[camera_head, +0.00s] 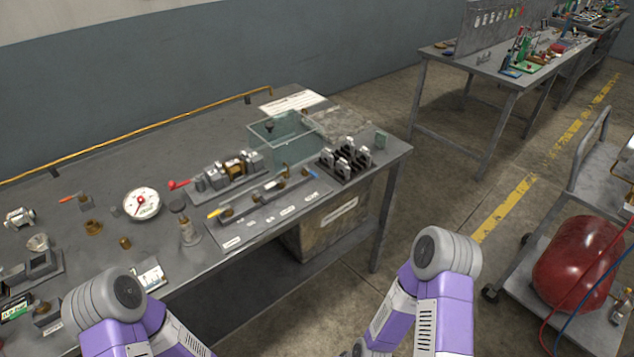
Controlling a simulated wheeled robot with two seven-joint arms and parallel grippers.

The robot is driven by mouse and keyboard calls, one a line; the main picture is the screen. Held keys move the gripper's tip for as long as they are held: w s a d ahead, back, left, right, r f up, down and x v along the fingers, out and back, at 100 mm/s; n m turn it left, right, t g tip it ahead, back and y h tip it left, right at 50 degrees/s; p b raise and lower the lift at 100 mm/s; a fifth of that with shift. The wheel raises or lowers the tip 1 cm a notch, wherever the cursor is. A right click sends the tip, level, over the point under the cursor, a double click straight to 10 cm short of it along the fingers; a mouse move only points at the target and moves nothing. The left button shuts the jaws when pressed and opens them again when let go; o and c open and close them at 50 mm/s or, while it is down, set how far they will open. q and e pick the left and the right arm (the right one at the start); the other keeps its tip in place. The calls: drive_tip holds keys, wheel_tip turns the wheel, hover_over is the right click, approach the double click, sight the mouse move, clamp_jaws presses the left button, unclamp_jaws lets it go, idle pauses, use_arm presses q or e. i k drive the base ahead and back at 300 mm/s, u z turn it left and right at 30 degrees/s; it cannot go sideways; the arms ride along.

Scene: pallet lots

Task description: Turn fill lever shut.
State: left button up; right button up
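On the grey workbench, a flat manifold plate (262,219) carries brass valves on a pipe and has small white labels along its front. A yellow lever (215,213) is at its left end and a blue lever (313,173) at its right end. The labels are too small to read, so I cannot tell which is the fill lever. A red lever (178,184) sticks out left from the pump unit (230,172) behind. Both my arms bend in the lower foreground, apart from the levers. Neither gripper's fingers show.
A clear water tank (285,137) stands behind the plate. A black-and-silver valve block (345,161) is at the right bench end. A round gauge (141,203), fittings and a bottle (188,232) lie left. A cart with a red tank (580,265) stands right; the floor between is clear.

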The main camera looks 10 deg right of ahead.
sight(305, 168)
drive_tip(key=z, duration=0.65)
drive_tip(key=i, duration=0.6)
drive_tip(key=u, duration=1.5)
